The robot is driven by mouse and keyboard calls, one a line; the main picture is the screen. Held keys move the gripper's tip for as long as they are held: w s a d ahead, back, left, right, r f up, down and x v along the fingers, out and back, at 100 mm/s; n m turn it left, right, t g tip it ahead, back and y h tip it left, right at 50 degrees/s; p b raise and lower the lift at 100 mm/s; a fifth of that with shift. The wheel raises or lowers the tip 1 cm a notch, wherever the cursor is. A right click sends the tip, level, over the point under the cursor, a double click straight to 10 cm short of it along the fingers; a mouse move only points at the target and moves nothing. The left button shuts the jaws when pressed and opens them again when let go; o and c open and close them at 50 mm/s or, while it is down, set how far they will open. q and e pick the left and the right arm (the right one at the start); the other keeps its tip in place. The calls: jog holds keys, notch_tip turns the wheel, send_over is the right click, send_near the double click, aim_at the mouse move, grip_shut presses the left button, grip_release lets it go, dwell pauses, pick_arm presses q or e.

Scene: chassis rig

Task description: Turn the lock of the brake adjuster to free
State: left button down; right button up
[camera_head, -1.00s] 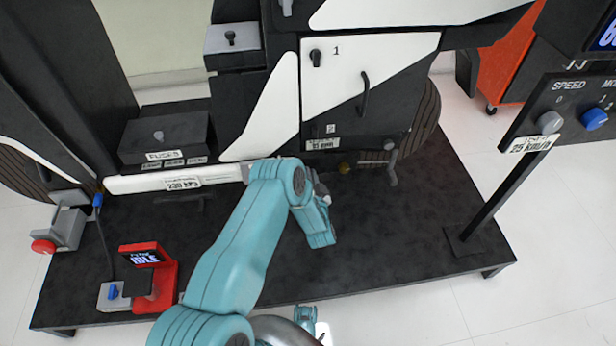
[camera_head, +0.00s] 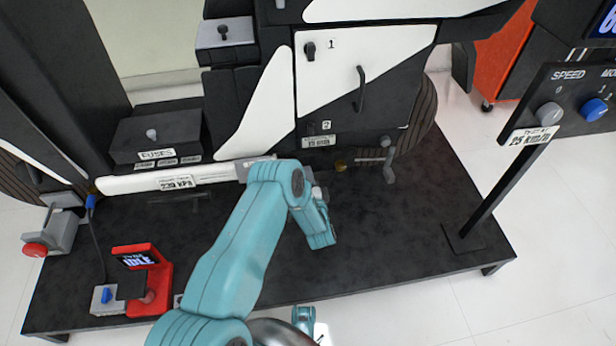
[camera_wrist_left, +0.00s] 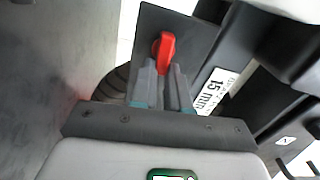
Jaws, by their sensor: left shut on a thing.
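In the left wrist view, a red lever (camera_wrist_left: 165,50) stands on a dark plate, apparently the brake adjuster's lock. My left gripper (camera_wrist_left: 164,78) is shut on this lever, with its two grey fingers around its lower part. In the head view the label (camera_head: 320,141) shows on the chassis below the white panel. My left gripper in the head view (camera_head: 318,191) is largely hidden by my teal arm, and the red lever cannot be seen there.
A grey crank-like handle (camera_head: 387,160) stands right of my left arm. The black platform (camera_head: 420,225) is clear to the right, up to the SPEED and MODE panel post (camera_head: 497,190). A red IDLE unit (camera_head: 150,280) stands at the left front.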

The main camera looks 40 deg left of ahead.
pick_arm(q)
jog(key=shift+s+f+m, duration=0.15)
jog(key=shift+f+m, duration=0.1)
jog(key=shift+m, duration=0.45)
pick_arm(e)
jog(key=shift+w+f, duration=0.1)
jog(key=shift+f, duration=0.05)
pick_arm(q)
jog(key=c, duration=1.1)
grip_release()
jog(key=shift+r, duration=0.1)
jog(key=p+v, duration=1.2)
jog(key=v, duration=0.4)
jog(key=shift+d+r, duration=0.1)
jog(key=shift+d, duration=0.05)
pick_arm(e)
notch_tip(320, 180, up, 12)
jog(key=s+a, duration=0.1)
jog(key=shift+s+a+n+g, duration=0.15)
jog(key=shift+s+n+g, duration=0.15)
jog(key=shift+s, duration=0.1)
